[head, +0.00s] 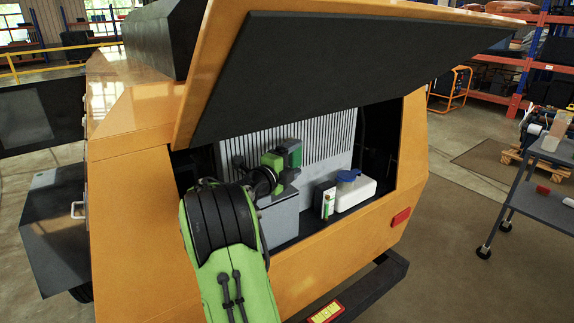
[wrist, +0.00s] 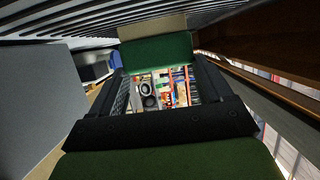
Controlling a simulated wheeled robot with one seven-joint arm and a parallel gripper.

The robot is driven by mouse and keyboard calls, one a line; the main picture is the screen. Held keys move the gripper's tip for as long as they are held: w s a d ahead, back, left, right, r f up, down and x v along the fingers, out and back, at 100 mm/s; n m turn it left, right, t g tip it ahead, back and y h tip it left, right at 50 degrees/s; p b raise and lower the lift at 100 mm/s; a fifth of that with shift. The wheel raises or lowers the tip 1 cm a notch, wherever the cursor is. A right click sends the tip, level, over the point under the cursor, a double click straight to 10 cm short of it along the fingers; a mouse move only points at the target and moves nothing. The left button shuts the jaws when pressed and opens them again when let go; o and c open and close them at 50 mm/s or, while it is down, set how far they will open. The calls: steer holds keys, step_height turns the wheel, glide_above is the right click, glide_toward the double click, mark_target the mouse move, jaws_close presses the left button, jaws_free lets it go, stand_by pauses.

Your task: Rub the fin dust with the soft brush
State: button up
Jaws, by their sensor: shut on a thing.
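The soft brush has a green handle block (wrist: 155,53) and a pale beige bristle end (wrist: 152,27). My gripper (head: 283,158) is shut on the green block, which also shows in the head view (head: 294,152). The finned panel (head: 325,128) stands upright at the back of the open compartment, and its fins run along the top of the wrist view (wrist: 60,30). The bristle end points toward the fins and is close to them. I cannot tell whether it touches. I cannot make out the fin dust; my gripper and brush cover part of the fins.
The raised hatch (head: 350,65) hangs over the compartment. A grey box (head: 281,218) sits below my gripper. A white container with a blue cap (head: 357,194) and a small bottle (head: 328,203) stand to its right. A dark cart (head: 540,195) is farther right.

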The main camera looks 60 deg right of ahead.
steer(key=shift+s+d, duration=1.55)
steer(key=shift+d, duration=1.55)
steer(key=shift+w+a, duration=0.8)
steer(key=shift+a, duration=0.7)
steer(key=shift+w+a, duration=0.75)
steer(key=shift+a, duration=0.8)
steer(key=shift+w+a, duration=0.8)
steer(key=shift+a, duration=0.7)
steer(key=shift+a+r, duration=0.1)
steer(key=shift+r, duration=0.4)
steer(key=shift+s+d+r, duration=0.15)
steer(key=shift+s+d, duration=0.1)
steer(key=shift+d, duration=0.1)
steer(key=shift+s+d, duration=0.25)
steer(key=shift+d, duration=0.4)
steer(key=shift+s+d, duration=0.2)
steer(key=shift+d, duration=0.4)
steer(key=shift+s+d, duration=1.65)
steer(key=shift+d, duration=1.45)
steer(key=shift+w+a, duration=0.8)
steer(key=shift+a, duration=0.75)
steer(key=shift+w+a, duration=0.75)
steer(key=shift+a, duration=0.8)
steer(key=shift+w+a, duration=0.8)
steer(key=shift+a, duration=0.75)
